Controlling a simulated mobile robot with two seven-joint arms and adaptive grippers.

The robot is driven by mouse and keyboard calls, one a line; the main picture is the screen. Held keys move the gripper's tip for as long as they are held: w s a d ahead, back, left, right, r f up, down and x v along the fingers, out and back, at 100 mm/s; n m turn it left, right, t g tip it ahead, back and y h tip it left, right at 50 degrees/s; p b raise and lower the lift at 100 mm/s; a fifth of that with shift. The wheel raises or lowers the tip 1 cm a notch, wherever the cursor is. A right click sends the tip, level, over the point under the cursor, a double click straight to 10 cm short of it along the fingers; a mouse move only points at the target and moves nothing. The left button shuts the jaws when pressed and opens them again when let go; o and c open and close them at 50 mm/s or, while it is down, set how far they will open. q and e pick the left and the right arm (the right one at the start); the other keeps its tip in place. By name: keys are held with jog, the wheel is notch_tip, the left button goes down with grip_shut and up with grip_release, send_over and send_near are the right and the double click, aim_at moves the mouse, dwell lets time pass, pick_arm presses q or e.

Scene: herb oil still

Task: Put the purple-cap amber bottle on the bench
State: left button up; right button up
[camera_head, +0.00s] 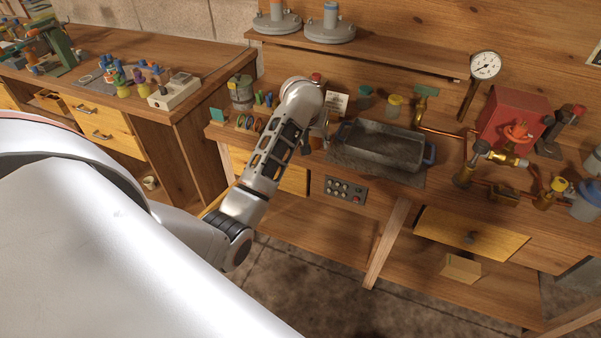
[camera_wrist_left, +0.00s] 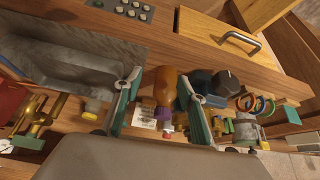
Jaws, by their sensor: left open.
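The amber bottle (camera_wrist_left: 165,88) shows between the two fingers of my left gripper (camera_wrist_left: 158,100) in the left wrist view. Its purple cap (camera_wrist_left: 167,126) points toward the bottom of that picture. The fingers are spread, one on each side of it; contact cannot be made out. The bottle's base appears near the front edge of the bench (camera_wrist_left: 150,48). In the head view my left gripper (camera_head: 317,137) is mostly behind my forearm, over the bench left of the grey tray, and the bottle is hidden there. My right gripper is out of view.
A dark bottle (camera_wrist_left: 212,86) stands close beside the left gripper's finger. The grey tray (camera_head: 379,150) lies right of the gripper. A white card (camera_head: 337,102), small jars (camera_head: 394,105) and a metal canister (camera_head: 241,93) are nearby. Copper piping and a red box (camera_head: 513,117) are farther right.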

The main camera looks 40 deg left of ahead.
pick_arm(q)
jog(key=s+d+f+m+t+h, duration=0.1)
jog(key=s+d+f, duration=0.4)
jog(key=s, duration=0.5)
jog(key=s+d+f+m+t+h, duration=0.1)
jog(key=s+d+f+m, duration=0.3)
jog(key=s+f, duration=0.5)
jog(key=s+d+f+m+t+h, duration=0.1)
jog(key=s+d+f+m+t, duration=0.1)
jog(key=s+d+f, duration=0.5)
jog(key=s, duration=0.6)
jog(key=shift+d+f+t+h, duration=0.15)
jog(key=shift+d+t+h, duration=0.15)
jog(key=shift+d, duration=0.05)
jog(key=shift+s, duration=0.1)
